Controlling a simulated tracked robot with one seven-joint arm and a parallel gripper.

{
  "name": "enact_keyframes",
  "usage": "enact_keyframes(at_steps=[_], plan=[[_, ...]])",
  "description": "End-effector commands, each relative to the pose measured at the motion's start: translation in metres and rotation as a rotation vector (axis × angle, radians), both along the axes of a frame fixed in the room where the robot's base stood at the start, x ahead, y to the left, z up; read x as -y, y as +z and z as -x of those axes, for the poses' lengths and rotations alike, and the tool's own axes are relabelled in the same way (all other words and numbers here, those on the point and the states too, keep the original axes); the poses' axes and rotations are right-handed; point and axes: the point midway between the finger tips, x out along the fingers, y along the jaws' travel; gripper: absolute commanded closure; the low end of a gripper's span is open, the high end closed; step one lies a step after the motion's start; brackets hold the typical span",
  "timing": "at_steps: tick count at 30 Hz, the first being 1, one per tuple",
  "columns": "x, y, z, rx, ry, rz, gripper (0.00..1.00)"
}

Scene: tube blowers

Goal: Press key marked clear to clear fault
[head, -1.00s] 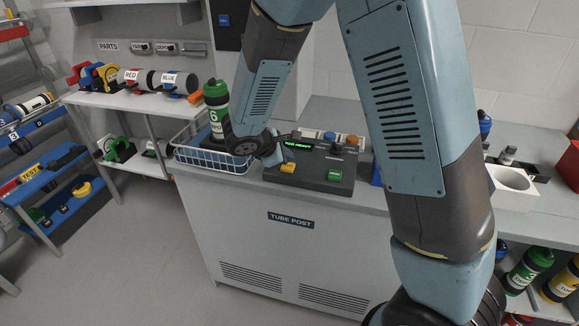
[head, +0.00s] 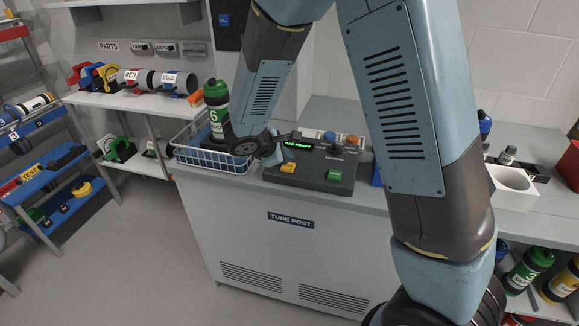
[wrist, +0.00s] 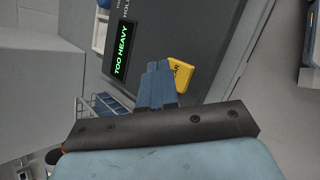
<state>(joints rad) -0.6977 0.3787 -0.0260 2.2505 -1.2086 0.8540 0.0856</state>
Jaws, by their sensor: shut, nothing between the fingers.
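The dark control panel (head: 311,178) sits on top of the tube post counter. A yellow key (head: 288,167) is on its left and a green key (head: 334,176) on its right. Its lit green display (head: 297,146) reads "TOO HEAVY" in the wrist view (wrist: 122,51).
A blue wire basket (head: 212,160) holding a green-capped canister (head: 217,105) stands left of the panel, close to my wrist. Small blue and orange knobs (head: 341,138) are at the panel's back. A white box (head: 512,187) stands on the counter to the right.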

Motion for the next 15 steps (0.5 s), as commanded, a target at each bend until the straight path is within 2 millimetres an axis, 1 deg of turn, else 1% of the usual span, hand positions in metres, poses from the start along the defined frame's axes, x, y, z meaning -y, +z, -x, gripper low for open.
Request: enact_keyframes(at_steps=[6,15], plan=[[0.0001,-0.0006,0.0000,0.000,0.000,0.000,1.00],[0.0003,-0.0071,-0.0010,0.000,0.000,0.000,1.00]])
